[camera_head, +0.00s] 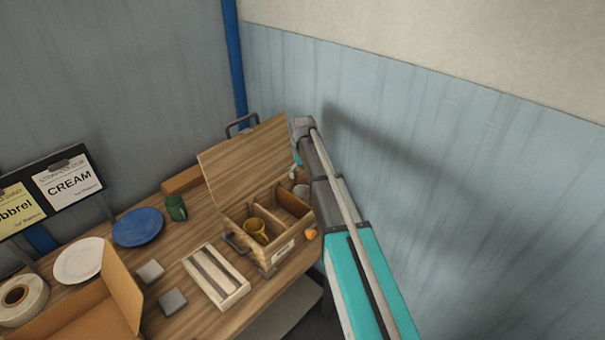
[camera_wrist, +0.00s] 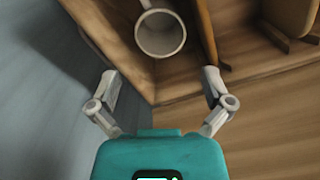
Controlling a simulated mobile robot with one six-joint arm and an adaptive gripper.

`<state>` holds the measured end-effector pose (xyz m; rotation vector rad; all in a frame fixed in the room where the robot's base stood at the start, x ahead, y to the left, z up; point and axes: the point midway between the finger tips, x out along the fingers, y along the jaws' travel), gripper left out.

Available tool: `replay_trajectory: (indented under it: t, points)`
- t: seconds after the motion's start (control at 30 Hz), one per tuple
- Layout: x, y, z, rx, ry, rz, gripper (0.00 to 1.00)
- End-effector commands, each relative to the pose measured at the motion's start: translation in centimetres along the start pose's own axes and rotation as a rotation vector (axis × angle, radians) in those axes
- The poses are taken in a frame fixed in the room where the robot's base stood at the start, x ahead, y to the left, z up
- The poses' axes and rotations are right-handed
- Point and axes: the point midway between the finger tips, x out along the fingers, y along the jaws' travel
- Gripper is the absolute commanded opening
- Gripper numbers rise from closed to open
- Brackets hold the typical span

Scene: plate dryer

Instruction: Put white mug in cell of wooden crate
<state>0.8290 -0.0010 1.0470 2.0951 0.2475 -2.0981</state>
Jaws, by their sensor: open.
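The white mug (camera_wrist: 160,36) shows in the wrist view inside a corner cell of the wooden crate (camera_head: 298,240), beside a divider (camera_wrist: 207,35). Its open mouth faces the camera and its handle points to the top of the picture. In the head view the mug (camera_head: 301,190) is partly hidden by my arm, at the crate's right side. My gripper (camera_wrist: 160,86) is open and empty. Its two fingers are spread apart, and the mug lies beyond them, not between them. In the head view my arm hides most of the gripper.
A yellow mug (camera_head: 256,230) stands in the crate's left cell. The crate's lid (camera_head: 243,162) is raised. A green mug (camera_head: 176,208), blue plate (camera_head: 138,227), white plate (camera_head: 79,261), slotted rack (camera_head: 216,277) and cardboard box (camera_head: 122,292) lie left. A wall (camera_head: 430,150) is close on the right.

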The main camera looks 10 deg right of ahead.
Motion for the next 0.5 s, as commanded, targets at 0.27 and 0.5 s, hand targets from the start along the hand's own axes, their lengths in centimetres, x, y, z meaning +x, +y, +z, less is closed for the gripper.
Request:
replay_trajectory:
  t: [0.27, 0.5]
  points:
    - [0.0, -0.4, 1.6, 0.009, 0.000, 0.000, 1.00]
    - [0.0, -2.0, 8.5, 0.061, 0.000, 0.000, 1.00]
